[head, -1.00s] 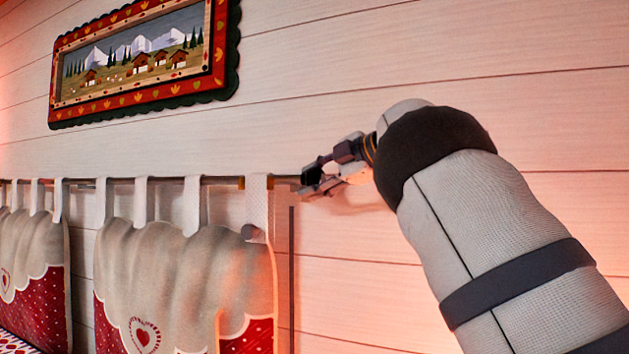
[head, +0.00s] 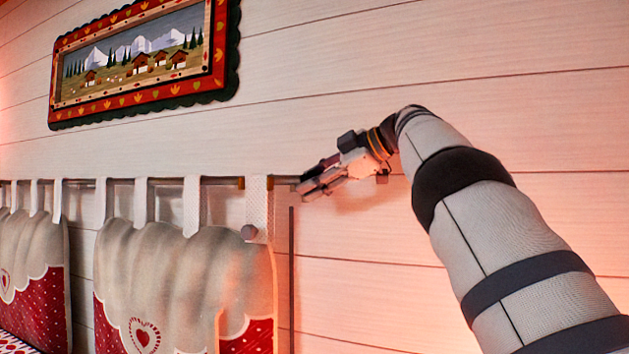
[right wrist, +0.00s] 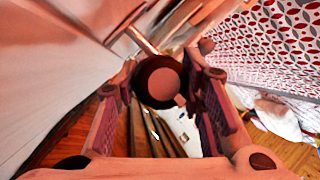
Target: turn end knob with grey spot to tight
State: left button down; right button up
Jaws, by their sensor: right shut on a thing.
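The end knob (right wrist: 150,88) shows in the right wrist view as a dark round cap with a paler disc on its face. A small lighter spot (right wrist: 180,100) sits at the lower right of that face. My right gripper (head: 304,187) is at the right end of the rail (head: 222,182) along the wall, and hides the knob in the head view. In the right wrist view its two fingers (right wrist: 166,92) stand on either side of the knob, shut on it. My left gripper is not in view.
Padded cushions (head: 170,265) hang from the rail by fabric loops. A framed chalet picture (head: 143,58) hangs above. The wall at right is bare.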

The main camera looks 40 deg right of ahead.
jog(key=o, duration=1.2)
jog(key=shift+c, duration=0.2)
jog(key=v, duration=1.2)
